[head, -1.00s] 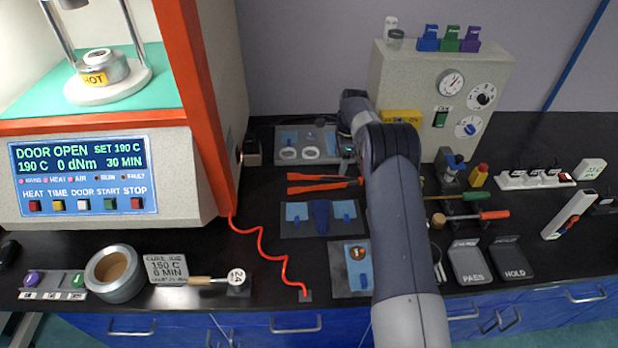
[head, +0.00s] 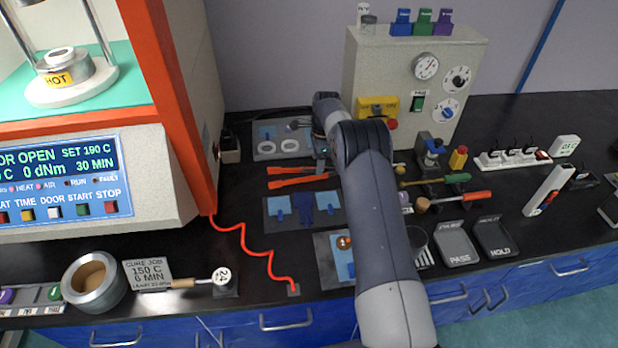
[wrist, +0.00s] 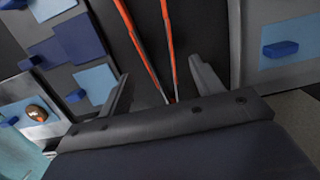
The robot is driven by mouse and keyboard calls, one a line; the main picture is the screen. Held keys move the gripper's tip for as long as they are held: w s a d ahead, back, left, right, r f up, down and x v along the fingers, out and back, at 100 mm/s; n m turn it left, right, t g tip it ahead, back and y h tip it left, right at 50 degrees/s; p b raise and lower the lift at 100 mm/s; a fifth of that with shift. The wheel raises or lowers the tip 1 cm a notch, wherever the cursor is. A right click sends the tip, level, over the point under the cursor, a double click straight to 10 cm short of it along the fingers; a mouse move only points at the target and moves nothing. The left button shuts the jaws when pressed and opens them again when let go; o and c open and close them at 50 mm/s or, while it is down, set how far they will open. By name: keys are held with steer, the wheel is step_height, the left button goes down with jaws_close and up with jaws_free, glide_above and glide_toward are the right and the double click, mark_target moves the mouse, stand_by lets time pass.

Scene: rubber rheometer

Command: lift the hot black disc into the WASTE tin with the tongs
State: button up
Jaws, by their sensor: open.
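The orange-red tongs (head: 300,177) lie on the black bench in the head view, their right end close to my arm. In the wrist view the two orange legs of the tongs (wrist: 146,50) run down between the fingers of my gripper (wrist: 158,72). My gripper is open, one finger on each side of the tongs, and is not closed on them. In the head view my gripper is mostly hidden behind my arm. I cannot make out the black disc in either view. No tin with a readable WASTE label shows.
The rheometer (head: 75,170) stands at left, reading DOOR OPEN, with a HOT-labelled die (head: 62,68). A grey pot (head: 94,282) stands at front left. A red coiled cable (head: 250,255) crosses the bench. Blue-padded trays (head: 268,222) flank the tongs. PASS (head: 457,245) and HOLD trays lie right.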

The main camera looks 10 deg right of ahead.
steer(key=f+b, duration=0.1)
steer(key=f, duration=0.1)
steer(key=f+b, duration=0.1)
steer(key=f, duration=0.1)
steer(key=shift+a+f+b, duration=0.2)
steer(key=shift+f+b, duration=0.1)
steer(key=c, duration=0.7)
steer(key=shift+r, duration=0.15)
step_height(320, 180, up, 12)
steer(key=p, duration=0.6)
